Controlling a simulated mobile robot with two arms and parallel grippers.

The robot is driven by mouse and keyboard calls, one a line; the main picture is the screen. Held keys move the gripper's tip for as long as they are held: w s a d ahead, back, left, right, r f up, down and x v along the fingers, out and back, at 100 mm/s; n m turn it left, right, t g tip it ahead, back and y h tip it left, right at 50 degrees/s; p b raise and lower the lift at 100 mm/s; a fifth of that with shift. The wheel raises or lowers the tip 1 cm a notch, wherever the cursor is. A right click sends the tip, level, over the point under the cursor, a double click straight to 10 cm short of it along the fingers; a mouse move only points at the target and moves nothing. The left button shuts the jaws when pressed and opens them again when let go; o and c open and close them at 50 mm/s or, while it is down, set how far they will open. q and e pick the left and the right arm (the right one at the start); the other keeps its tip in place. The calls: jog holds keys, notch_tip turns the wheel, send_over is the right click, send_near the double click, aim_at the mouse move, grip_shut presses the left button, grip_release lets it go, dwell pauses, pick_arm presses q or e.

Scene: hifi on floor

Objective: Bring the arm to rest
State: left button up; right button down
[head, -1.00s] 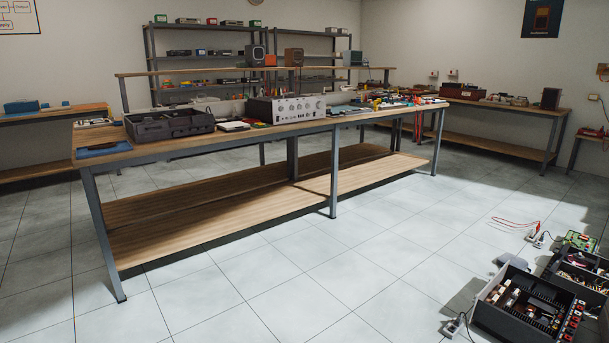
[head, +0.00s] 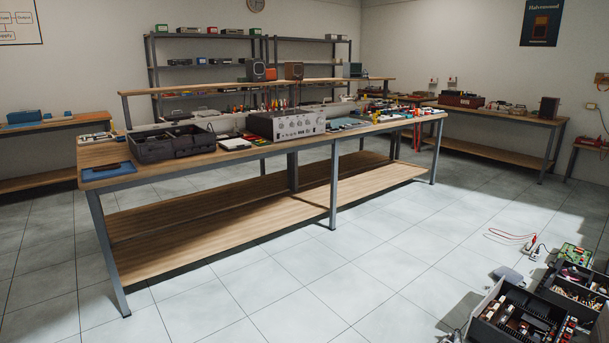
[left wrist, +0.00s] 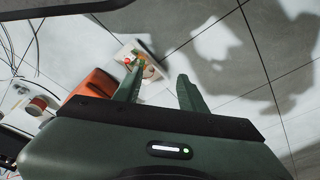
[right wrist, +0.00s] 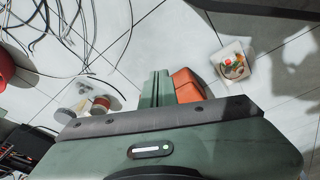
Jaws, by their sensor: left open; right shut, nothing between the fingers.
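Neither arm shows in the head view. In the left wrist view my left gripper (left wrist: 160,85) is open, with a gap of bare tile floor between its two green fingers. The left finger overlaps the edge of a small white box (left wrist: 152,80) in the picture; I cannot tell whether they touch. In the right wrist view my right gripper (right wrist: 156,88) is shut, its fingers together with nothing between them. It points down over the floor, beside an orange object (right wrist: 187,86) in the picture.
A long workbench (head: 240,151) with a silver hi-fi unit (head: 286,124) stands ahead. Open dark chassis (head: 515,318) lie on the floor at lower right. Loose cables (right wrist: 75,30) and spools (right wrist: 100,104) lie on the floor. The tiles (head: 300,260) before the bench are clear.

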pick_arm(q)
jog(key=s+a+f+g+p, duration=0.1)
jog(key=s+f+p, duration=0.1)
jog(key=s+p, duration=0.3)
jog(key=s+a+f+p, duration=0.2)
jog(key=s+p, duration=0.4)
jog(key=s, duration=0.8)
jog(key=shift+a+f+g, duration=0.2)
jog(key=shift+f+g, duration=0.2)
jog(key=shift+f, duration=0.25)
pick_arm(e)
jog(key=s+d+f+g, duration=0.1)
jog(key=s+f, duration=0.1)
jog(key=s, duration=0.7)
jog(key=s+d+f, duration=0.2)
jog(key=s+f, duration=0.1)
jog(key=s, duration=0.6)
jog(key=shift+s+d+f+g, duration=0.15)
jog(key=shift+s+d+g, duration=0.05)
jog(key=shift+s+g, duration=0.2)
